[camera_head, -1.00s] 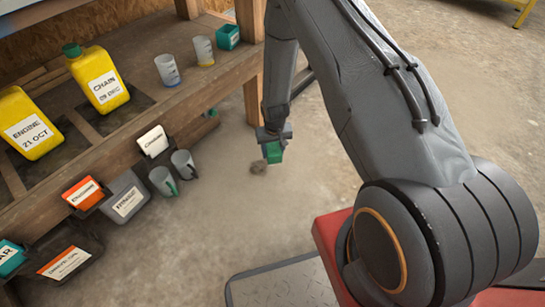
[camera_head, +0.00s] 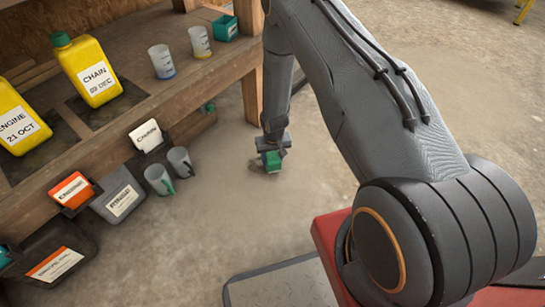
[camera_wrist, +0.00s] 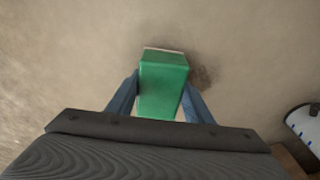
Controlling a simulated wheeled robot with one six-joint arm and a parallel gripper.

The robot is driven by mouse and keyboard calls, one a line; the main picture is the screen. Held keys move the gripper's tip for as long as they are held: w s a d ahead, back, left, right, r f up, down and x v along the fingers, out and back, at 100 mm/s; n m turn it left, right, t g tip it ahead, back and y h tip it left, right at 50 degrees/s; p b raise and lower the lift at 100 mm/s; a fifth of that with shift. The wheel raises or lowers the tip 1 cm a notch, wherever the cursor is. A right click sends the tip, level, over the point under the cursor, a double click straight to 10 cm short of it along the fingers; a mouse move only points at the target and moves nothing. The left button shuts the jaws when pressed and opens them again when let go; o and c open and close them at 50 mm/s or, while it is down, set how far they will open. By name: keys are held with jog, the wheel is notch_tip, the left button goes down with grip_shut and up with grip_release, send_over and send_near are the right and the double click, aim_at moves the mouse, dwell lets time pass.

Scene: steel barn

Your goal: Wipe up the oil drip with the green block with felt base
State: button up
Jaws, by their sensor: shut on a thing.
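My gripper (camera_head: 271,148) is shut on the green block (camera_head: 272,161), low over the concrete floor. In the wrist view the green block (camera_wrist: 163,82) sits between the two blue-grey fingers, and a thin pale strip shows along its far edge. The oil drip (camera_wrist: 203,76) is a dark, blurry patch on the floor just right of the block in the wrist view. In the head view a small dark bit of the oil drip shows at the block's lower left, mostly hidden by the block. I cannot tell whether the felt base touches the floor.
A wooden shelf (camera_head: 150,97) holds yellow jugs (camera_head: 93,70) and measuring cups (camera_head: 161,61). Below it stand grey and green cups (camera_head: 159,179), a labelled grey bin (camera_head: 120,197) and an orange-labelled tray (camera_head: 56,265). The floor (camera_head: 230,215) around the gripper is open.

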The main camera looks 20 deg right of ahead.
jog(key=shift+f, duration=1.1)
dwell(0.6)
jog(key=shift+w, duration=0.1)
jog(key=shift+w+a+f+b, duration=0.1)
jog(key=shift+w+a+b, duration=0.1)
jog(key=shift+b, duration=0.3)
jog(key=shift+w+a+b, duration=0.35)
jog(key=shift+w+b, duration=0.2)
jog(key=shift+b, duration=0.45)
jog(key=shift+w+a+r+b, duration=0.2)
jog(key=shift+w+a+b, duration=0.2)
jog(key=shift+w+a, duration=0.3)
